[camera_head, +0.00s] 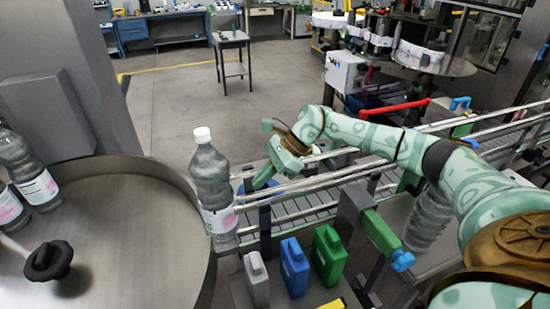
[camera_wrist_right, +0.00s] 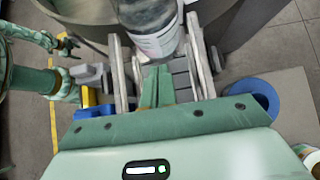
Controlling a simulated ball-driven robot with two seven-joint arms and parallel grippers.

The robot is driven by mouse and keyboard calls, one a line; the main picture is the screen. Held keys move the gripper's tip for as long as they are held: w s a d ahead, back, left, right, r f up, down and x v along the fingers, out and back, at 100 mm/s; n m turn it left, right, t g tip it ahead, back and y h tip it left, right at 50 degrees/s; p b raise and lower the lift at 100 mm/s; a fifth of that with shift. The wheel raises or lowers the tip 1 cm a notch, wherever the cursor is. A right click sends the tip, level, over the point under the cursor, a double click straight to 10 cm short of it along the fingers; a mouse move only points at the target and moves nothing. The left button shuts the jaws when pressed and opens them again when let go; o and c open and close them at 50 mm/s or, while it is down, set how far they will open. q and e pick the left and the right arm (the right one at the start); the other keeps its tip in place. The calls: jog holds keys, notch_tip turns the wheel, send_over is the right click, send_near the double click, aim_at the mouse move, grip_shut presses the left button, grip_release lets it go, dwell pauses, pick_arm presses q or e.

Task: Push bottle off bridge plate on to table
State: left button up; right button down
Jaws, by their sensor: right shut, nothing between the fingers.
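A clear bottle (camera_head: 212,185) with a white cap and a pink-and-white label stands upright between the conveyor's left end and the round table (camera_head: 135,168). The plate under it is hidden. In the right wrist view the bottle (camera_wrist_right: 150,25) is just ahead of the fingertips. My right gripper (camera_head: 260,184) is shut and empty, low over the conveyor rails, right of the bottle. Its fingers (camera_wrist_right: 157,80) point at the bottle; I cannot tell whether they touch. What looks like my left gripper (camera_wrist_right: 66,44) shows small at the wrist view's left; its jaws are unclear.
More bottles (camera_head: 36,185) stand on the round table's left, near a dark knob (camera_head: 48,260). Conveyor side rails (camera_head: 330,180) flank my right gripper. Grey, blue (camera_head: 294,266) and green (camera_head: 329,256) containers stand in front of the conveyor. The table's middle is clear.

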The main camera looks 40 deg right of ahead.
jog(key=a, duration=0.1)
jog(key=a+p, duration=0.1)
jog(key=a, duration=0.1)
jog(key=w+a, duration=0.1)
jog(key=shift+a+f+p, duration=0.15)
jog(key=shift+f+p, duration=0.1)
jog(key=shift+p, duration=0.15)
jog(key=w+a+b, duration=0.3)
jog(key=a+b, duration=0.1)
jog(key=a, duration=0.8)
jog(key=shift+w, duration=0.15)
jog(key=shift+a, duration=0.1)
